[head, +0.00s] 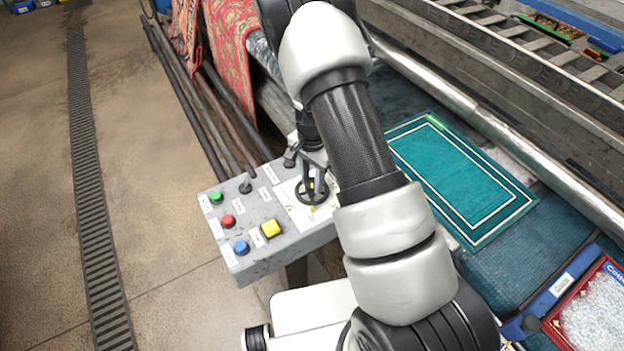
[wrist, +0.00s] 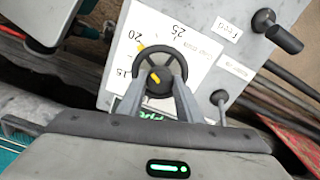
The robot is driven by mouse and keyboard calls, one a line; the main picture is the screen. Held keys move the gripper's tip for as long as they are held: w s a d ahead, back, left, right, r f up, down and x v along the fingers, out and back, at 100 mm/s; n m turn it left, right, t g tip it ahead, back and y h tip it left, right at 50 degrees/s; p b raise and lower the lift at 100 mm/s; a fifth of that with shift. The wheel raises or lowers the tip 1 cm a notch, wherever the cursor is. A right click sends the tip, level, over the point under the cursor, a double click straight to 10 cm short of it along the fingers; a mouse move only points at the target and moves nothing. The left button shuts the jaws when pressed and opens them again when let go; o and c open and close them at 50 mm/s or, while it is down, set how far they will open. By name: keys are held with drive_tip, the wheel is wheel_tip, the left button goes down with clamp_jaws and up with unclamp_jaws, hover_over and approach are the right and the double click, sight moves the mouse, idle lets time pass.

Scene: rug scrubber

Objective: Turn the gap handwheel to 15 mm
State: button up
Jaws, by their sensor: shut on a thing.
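The gap handwheel (wrist: 145,58) is a dark spoked wheel on a white dial plate (wrist: 180,30) printed with 15, 20 and 25. In the head view the handwheel (head: 301,197) sits at the right part of the grey control box, partly covered by my gripper. My gripper (wrist: 160,84) reaches down onto the wheel, with a finger on each side, and is shut on it. A yellow mark shows at the rim close to the 20, and another yellow piece at the hub. The lower part of the dial is hidden behind my fingers.
The control box (head: 270,262) carries green (head: 216,196), red (head: 229,221), blue (head: 241,247) and yellow (head: 271,229) buttons. A black knob (wrist: 264,19) labelled Feed and a small lever (wrist: 220,97) stand near the wheel. A teal rug (head: 460,180) lies on the machine bed.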

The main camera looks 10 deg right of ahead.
sight(312, 182)
drive_tip(key=n+b, duration=0.4)
drive_tip(key=n, duration=0.1)
drive_tip(key=shift+f+n, duration=0.1)
drive_tip(key=shift+n, duration=0.2)
drive_tip(key=n+b, duration=0.2)
drive_tip(key=n, duration=0.3)
drive_tip(key=shift+n, duration=0.4)
drive_tip(key=o, duration=1)
drive_tip(key=shift+o, duration=0.2)
wheel_tip(312, 182, up, 18)
drive_tip(key=shift+f, duration=0.15)
